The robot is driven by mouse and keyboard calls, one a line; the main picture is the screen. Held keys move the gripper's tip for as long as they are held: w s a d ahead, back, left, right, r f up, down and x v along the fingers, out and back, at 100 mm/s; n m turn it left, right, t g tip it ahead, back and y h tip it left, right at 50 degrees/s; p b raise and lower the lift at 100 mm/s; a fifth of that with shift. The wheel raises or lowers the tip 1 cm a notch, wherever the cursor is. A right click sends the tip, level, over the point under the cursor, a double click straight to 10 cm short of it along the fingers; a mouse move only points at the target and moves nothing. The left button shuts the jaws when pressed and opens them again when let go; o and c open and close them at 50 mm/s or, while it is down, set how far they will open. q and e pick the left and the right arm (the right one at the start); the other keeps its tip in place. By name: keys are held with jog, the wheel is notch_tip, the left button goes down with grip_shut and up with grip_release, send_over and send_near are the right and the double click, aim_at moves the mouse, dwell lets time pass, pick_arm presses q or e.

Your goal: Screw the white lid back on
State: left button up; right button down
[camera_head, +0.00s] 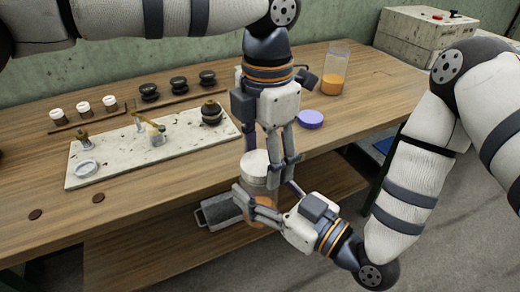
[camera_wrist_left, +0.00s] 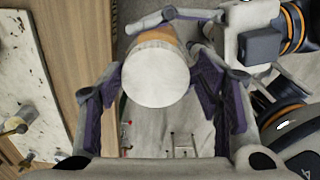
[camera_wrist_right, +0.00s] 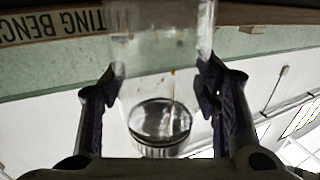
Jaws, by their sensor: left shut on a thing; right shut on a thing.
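The white lid (camera_head: 257,160) is on top of, or right at the mouth of, a clear jar (camera_head: 258,182) held off the bench's front edge. In the left wrist view the round lid (camera_wrist_left: 157,75) lies between the purple pads of my left gripper (camera_wrist_left: 158,85), which comes down from above and is shut on it. My right gripper (camera_head: 250,206) is shut around the jar's lower part from the side. Orange content shows low in the jar. The right wrist view shows the clear jar wall (camera_wrist_right: 160,45) and a ribbed ring (camera_wrist_right: 160,145). Whether the threads are engaged cannot be told.
A pale board (camera_head: 110,175) with several small items lies on the wooden bench. Small white-topped jars and black knobs stand behind it. A purple lid (camera_head: 311,119) and an open jar of orange powder (camera_head: 334,75) stand to the right. A grey bin (camera_head: 217,212) is on the lower shelf.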

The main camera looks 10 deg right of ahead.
pick_arm(q)
jog(key=shift+w+a+r+m, duration=0.1)
jog(key=shift+w+a+m, duration=0.1)
jog(key=shift+m, duration=0.3)
jog(key=shift+c, duration=0.8)
jog(key=shift+d, duration=0.1)
jog(key=o, duration=0.7)
jog(key=shift+c, duration=0.2)
jog(key=shift+r, duration=2.3)
jog(key=shift+c, duration=0.3)
